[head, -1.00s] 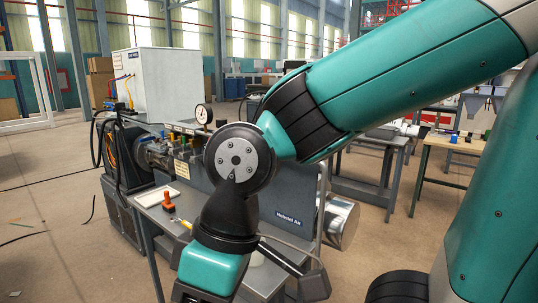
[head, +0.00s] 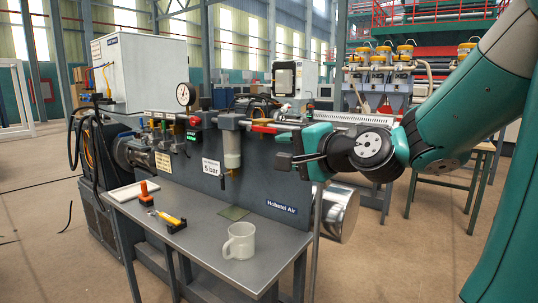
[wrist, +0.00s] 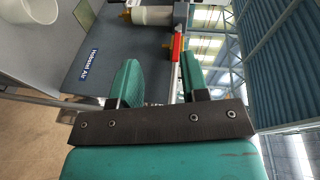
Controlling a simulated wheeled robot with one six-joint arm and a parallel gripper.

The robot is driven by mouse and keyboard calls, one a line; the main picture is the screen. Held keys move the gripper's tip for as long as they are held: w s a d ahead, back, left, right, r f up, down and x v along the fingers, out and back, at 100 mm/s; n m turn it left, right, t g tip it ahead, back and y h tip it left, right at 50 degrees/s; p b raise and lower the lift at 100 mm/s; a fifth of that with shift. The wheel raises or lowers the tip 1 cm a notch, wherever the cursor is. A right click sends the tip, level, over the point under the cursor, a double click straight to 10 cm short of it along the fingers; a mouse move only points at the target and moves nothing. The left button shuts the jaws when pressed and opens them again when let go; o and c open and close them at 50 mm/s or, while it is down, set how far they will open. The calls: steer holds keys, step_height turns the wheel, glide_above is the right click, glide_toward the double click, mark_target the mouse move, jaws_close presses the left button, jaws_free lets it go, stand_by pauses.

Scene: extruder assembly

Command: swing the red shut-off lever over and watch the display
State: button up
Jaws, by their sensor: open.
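The red shut-off lever (head: 264,129) is on the pipework along the top of the grey air panel, right of the clear filter bowl. It lies roughly along the pipe. In the wrist view the red lever (wrist: 177,47) shows beyond the fingertips, nearer the right finger. My gripper (head: 288,149) is open and empty, to the right of the lever and apart from it. Its two teal fingers (wrist: 157,80) are spread in the wrist view. A small display (head: 193,135) glows green on the panel, left of the bowl; its reading is too small to make out.
A round gauge (head: 185,94) stands above the panel. The grey bench (head: 200,244) below holds a white mug (head: 239,241), a yellow-handled tool (head: 168,218), an orange-handled piece (head: 146,192) and a white tray (head: 132,191). A silver cylinder (head: 340,212) sits at the panel's right end.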

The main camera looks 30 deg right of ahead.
mark_target(270, 131)
steer(key=d+r+m+t+h, duration=0.1)
steer(key=d+m+t+h, duration=0.1)
steer(key=d+m+h, duration=0.3)
steer(key=shift+n+y, duration=0.6)
steer(key=shift+y, duration=0.3)
steer(key=w+p, duration=0.2)
steer(key=w, duration=0.3)
steer(key=w+p, duration=0.1)
steer(key=w, duration=0.5)
steer(key=w+d+p, duration=0.1)
steer(key=w+p, duration=0.1)
steer(key=w, duration=0.3)
steer(key=shift+w+d+f+p, duration=0.1)
steer(key=shift+w+p, duration=0.25)
steer(key=shift+w, duration=0.05)
jaws_close()
